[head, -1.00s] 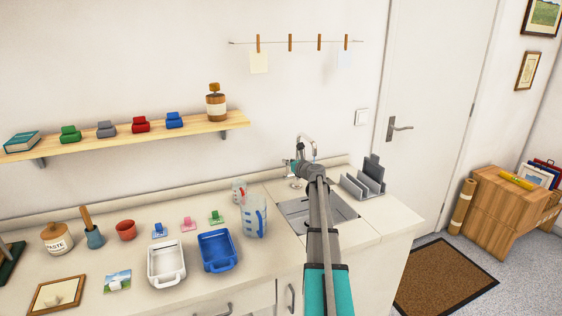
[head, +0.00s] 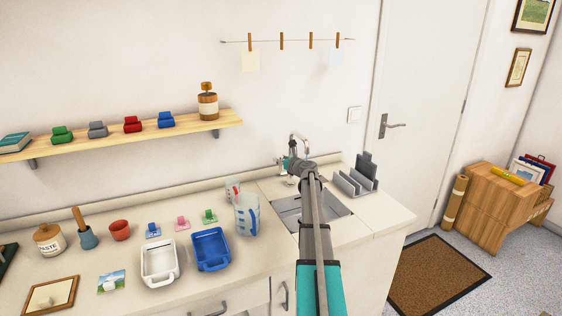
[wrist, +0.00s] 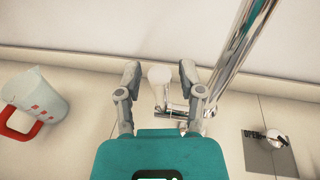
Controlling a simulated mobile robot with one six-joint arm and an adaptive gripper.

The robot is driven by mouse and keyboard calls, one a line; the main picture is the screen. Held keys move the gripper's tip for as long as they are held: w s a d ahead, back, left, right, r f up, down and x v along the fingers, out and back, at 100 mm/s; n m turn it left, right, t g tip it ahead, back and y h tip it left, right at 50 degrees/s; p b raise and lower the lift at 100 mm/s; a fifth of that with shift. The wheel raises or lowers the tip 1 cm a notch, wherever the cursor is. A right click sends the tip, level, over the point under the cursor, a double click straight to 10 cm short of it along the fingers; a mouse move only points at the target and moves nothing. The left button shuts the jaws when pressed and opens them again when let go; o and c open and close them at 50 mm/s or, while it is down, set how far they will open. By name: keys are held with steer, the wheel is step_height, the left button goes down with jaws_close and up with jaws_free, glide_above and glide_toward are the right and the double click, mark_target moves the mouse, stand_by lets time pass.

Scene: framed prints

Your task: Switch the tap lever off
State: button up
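The chrome tap (head: 299,141) stands behind the sink (head: 322,207); its upper spout shows in the head view above my arm. In the wrist view the tap's shiny pipe (wrist: 242,45) rises to the right of my gripper. A pale-tipped tap lever (wrist: 159,76) stands between my fingers, with chrome parts at its base. My gripper (wrist: 160,72) is open, one finger on each side of the lever, and gaps show beside the pale tip. The right finger is close to the chrome base; I cannot tell whether they touch. In the head view my arm hides the lever.
White (head: 160,273) and blue (head: 211,262) trays sit on the counter. The wall is close behind the tap.

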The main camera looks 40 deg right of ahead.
steer(key=shift+s+f+n, duration=0.15)
steer(key=shift+s+n, duration=0.05)
steer(key=shift+n, duration=0.1)
steer(key=c, duration=0.4)
steer(key=shift+s+a+f+n, duration=0.1)
steer(key=shift+s+f+n, duration=0.05)
steer(key=shift+s+n, duration=0.15)
jaws_close()
steer(key=s+f+n+g+h+b, duration=0.1)
steer(key=n, duration=0.1)
steer(key=s+d+f+n+g+h+b, duration=0.1)
steer(key=s+f+n, duration=0.1)
steer(key=n, duration=0.1)
steer(key=s+d+f+n+g+h, duration=0.1)
steer(key=s+f+n+h, duration=0.1)
steer(key=n, duration=0.1)
steer(key=shift+f+b, duration=0.25)
steer(key=shift+b, duration=0.15)
steer(key=s+a+n+h+b, duration=0.2)
steer(key=s+n+h+b, duration=0.5)
steer(key=n, duration=1.5)
steer(key=s+a+r+n+t+y+b, duration=0.1)
steer(key=a+n+t+y, duration=0.2)
steer(key=a+n, duration=0.5)
steer(key=n+t, duration=0.1)
steer(key=n, duration=0.8)
steer(key=shift+s+r+n+t, duration=0.15)
steer(key=shift+s+n+t, duration=0.05)
steer(key=shift+n+t, duration=0.1)
